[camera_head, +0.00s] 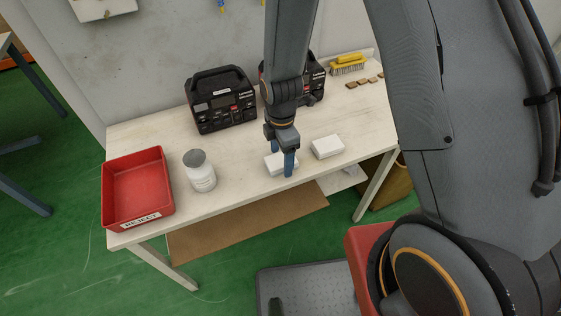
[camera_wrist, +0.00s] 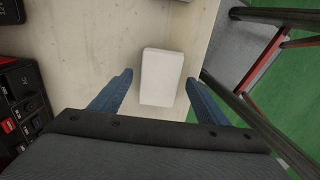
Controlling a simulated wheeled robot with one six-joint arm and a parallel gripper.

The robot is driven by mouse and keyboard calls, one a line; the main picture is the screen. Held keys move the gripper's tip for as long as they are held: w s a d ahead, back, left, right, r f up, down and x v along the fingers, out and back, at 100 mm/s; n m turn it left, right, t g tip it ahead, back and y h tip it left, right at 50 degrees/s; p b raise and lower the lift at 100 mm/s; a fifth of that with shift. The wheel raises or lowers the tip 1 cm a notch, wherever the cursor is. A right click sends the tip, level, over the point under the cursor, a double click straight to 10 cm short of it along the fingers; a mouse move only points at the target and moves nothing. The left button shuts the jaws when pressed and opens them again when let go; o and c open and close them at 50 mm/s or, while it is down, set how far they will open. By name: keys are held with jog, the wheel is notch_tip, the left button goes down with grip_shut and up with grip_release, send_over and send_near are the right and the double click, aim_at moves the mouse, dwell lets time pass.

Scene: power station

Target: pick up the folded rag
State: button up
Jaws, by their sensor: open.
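Two white, flat, rounded-edged blocks that look like folded rags lie on the pale workbench (camera_head: 240,190). One folded rag (camera_head: 273,168) is at my gripper, partly hidden by a finger; the other white folded piece (camera_head: 327,147) lies to its right. My gripper (camera_head: 282,160) points down with its blue fingers apart. In the wrist view the near rag (camera_wrist: 160,80) shows between the two open fingertips (camera_wrist: 158,78), with a gap on each side. I cannot tell whether the fingertips touch the bench.
Black instrument cases (camera_head: 221,100) stand behind my gripper. A yellow brush (camera_head: 348,64) and small brown blocks (camera_head: 365,82) lie at the back right. The bench's front edge is close.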

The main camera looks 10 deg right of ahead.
aim_at(281, 160)
jog(key=c, duration=1.2)
jog(key=shift+r+b, duration=1.05)
jog(key=shift+r, duration=4)
jog(key=o, duration=0.6)
jog(key=shift+c, duration=0.2)
jog(key=c, duration=0.4)
jog(key=shift+f, duration=0.1)
